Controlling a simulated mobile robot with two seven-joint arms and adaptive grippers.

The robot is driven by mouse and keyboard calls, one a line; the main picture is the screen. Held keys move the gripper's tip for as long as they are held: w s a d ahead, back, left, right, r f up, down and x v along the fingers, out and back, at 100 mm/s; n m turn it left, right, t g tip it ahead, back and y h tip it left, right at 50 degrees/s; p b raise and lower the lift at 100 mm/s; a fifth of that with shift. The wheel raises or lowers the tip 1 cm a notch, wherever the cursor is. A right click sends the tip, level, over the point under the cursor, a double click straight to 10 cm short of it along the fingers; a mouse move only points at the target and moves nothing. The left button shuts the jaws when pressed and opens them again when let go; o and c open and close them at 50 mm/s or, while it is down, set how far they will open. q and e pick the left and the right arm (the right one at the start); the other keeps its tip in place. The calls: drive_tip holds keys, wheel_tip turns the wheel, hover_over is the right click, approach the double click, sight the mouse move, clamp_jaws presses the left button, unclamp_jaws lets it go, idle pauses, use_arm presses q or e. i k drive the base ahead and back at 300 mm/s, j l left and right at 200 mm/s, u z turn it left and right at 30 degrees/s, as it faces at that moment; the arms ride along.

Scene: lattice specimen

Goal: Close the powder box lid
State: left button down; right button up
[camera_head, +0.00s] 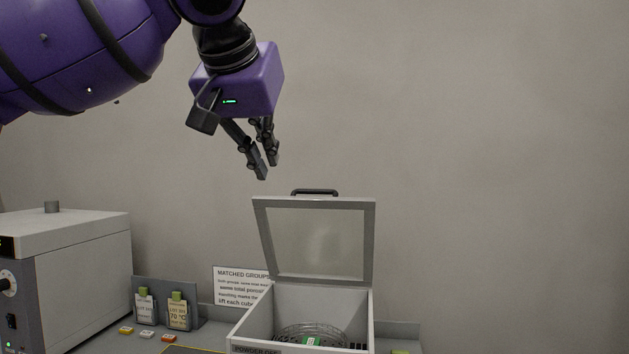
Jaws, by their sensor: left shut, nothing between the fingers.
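The powder box (258,325) stands at the bottom middle of the head view. Its lid (263,238) is raised, a grey frame around a clear pane, tilted slightly back from upright. A dark handle (315,192) sits on the lid's top edge. A clear round dish with a green label lies inside the box. My left gripper (268,170) is shut and empty, pointing down, above and to the left of the lid's handle and apart from it. My right gripper is out of view. The box's lower front is cut off by the picture's edge.
A grey oven-like machine (85,265) stands at the left. A dark holder (190,318) with labelled bottles or tags is between it and the box. A "MATCHED GROUPS" sign (238,287) stands behind the box's left side. The space right of the lid is clear.

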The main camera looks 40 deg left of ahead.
sight(261, 202)
drive_tip(key=i+j, duration=0.7)
drive_tip(key=i, duration=0.15)
